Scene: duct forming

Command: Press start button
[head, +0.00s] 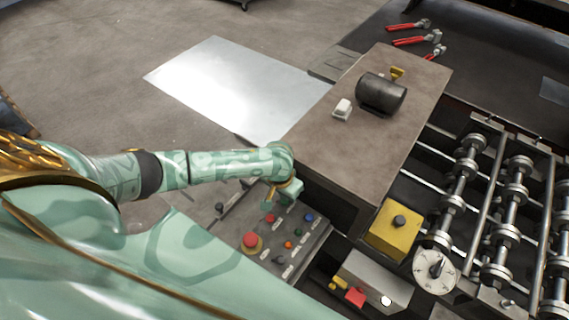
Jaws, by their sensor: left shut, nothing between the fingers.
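The control panel (236,222) lies low in the middle of the head view, with several small coloured buttons. A large red mushroom button on a yellow base (250,241) sits at its left. A small red button (270,218), an orange one (288,244), a green one (298,232) and a blue one (309,217) are also there. I cannot read which one is the start button. My left gripper (268,206) is shut and empty, pointing down over the panel's far part, close to the small red button. Whether it touches anything is unclear. My right gripper is not in view.
A brown table (345,165) beyond the panel holds a dark cylinder (381,94) and a white block (342,109). A metal sheet (225,85) lies at the upper left. Rollers (510,195), a dial (436,270) and a yellow box (395,232) stand at the right.

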